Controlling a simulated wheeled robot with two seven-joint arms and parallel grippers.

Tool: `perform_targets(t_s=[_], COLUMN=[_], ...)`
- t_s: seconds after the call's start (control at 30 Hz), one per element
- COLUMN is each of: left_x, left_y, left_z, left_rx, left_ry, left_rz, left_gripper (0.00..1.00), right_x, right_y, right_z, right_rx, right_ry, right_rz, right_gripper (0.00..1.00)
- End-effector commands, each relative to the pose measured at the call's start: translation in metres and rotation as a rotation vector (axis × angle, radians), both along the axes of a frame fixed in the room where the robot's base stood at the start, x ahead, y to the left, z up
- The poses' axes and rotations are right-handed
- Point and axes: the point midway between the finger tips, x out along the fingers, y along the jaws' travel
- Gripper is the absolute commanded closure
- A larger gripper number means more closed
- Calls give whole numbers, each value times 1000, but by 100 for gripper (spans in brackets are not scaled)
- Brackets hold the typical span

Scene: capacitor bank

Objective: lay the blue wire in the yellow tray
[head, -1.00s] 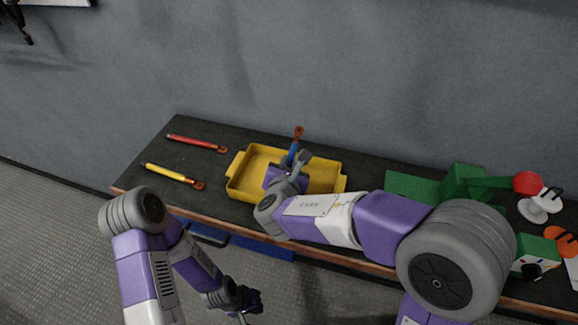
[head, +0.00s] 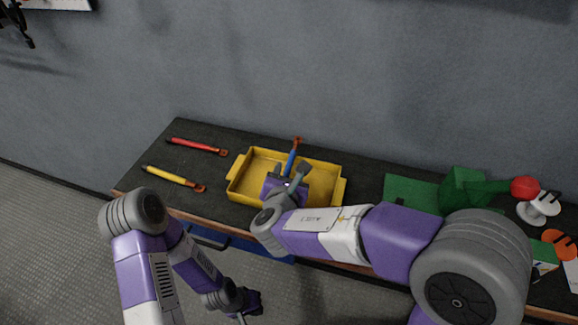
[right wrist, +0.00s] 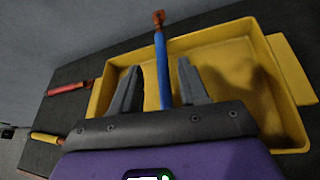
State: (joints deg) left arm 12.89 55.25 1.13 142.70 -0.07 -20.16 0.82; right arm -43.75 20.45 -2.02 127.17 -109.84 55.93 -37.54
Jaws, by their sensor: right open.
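The blue wire (head: 291,161) has a copper-coloured end that reaches the far rim of the yellow tray (head: 337,172). In the right wrist view the blue wire (right wrist: 162,70) crosses the far wall of the tray (right wrist: 285,75), its tip sticking out past the rim. Its near end is hidden behind my gripper. My right gripper (head: 290,170) is over the tray, its fingers apart. In the right wrist view my right gripper (right wrist: 159,68) has the wire between its fingers, with gaps on both sides. My left gripper (head: 249,303) hangs low in front of the bench, its jaws unclear.
A red wire (head: 195,146) and a yellow wire (head: 172,178) lie on the dark bench left of the tray. At the right are a green block fixture (head: 462,188), a red ball (head: 525,188) and a white stand (head: 538,208). A blue bin (head: 255,247) is below the bench.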

Motion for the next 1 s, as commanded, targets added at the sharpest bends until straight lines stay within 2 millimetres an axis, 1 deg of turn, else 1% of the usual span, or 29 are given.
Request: perform_targets(t_s=[0.03, 0.2, 0.3, 0.4, 0.57, 1.0], left_x=[0, 0, 0, 0, 0, 0], left_y=[0, 0, 0, 0, 0, 0], left_z=[5, 14, 17, 20, 21, 21], left_rx=[0, 0, 0, 0, 0, 0], left_ry=[0, 0, 0, 0, 0, 0], left_rz=[0, 0, 0, 0, 0, 0], left_gripper=[100, 100, 100, 100, 100, 100], right_x=[-12, -46, -62, -73, -81, -81], right_y=[2, 6, 7, 9, 9, 9], right_z=[8, 22, 27, 31, 33, 33], right_rx=[1, 1, 0, 0, 0, 0], right_ry=[-2, -2, -2, -2, 0, 0], right_rz=[4, 3, 3, 2, 0, 0], right_gripper=[56, 56, 56, 56, 56, 56])
